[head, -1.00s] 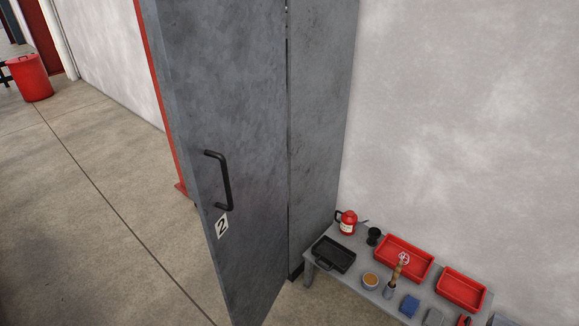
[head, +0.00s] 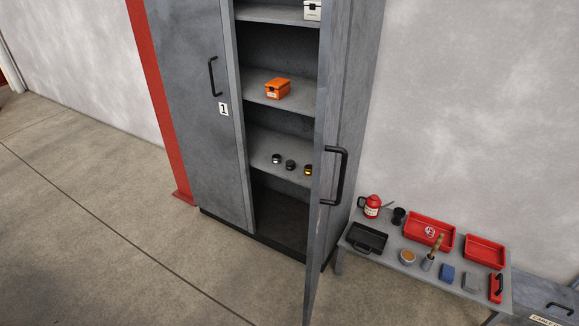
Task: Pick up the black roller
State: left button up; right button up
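Three small roller-like pieces stand in a row on a lower shelf of the open grey cabinet in the head view. The middle one is the black roller (head: 290,165), dark all over as far as I can tell. To its left is a black piece with a pale top (head: 276,158). To its right, close to the door edge, is a gold-and-black piece (head: 308,169). Neither of my grippers is in view.
The open right cabinet door (head: 328,215) projects toward me, just right of the rollers. The left door (head: 190,90), marked 1, is shut. An orange box (head: 277,88) is on the shelf above. A grey bench (head: 360,232) with trays and tools stands right. Floor at left is clear.

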aim_at(290, 164)
jog(key=i+z, duration=0.1)
jog(key=z, duration=0.45)
jog(key=i+j+z, duration=0.4)
jog(key=j, duration=0.25)
jog(key=i+j+z, duration=0.1)
jog(key=j+z, duration=0.15)
jog(key=i+j+z, duration=0.2)
jog(key=j, duration=0.3)
jog(key=k+l, duration=0.05)
jog(key=k, duration=0.05)
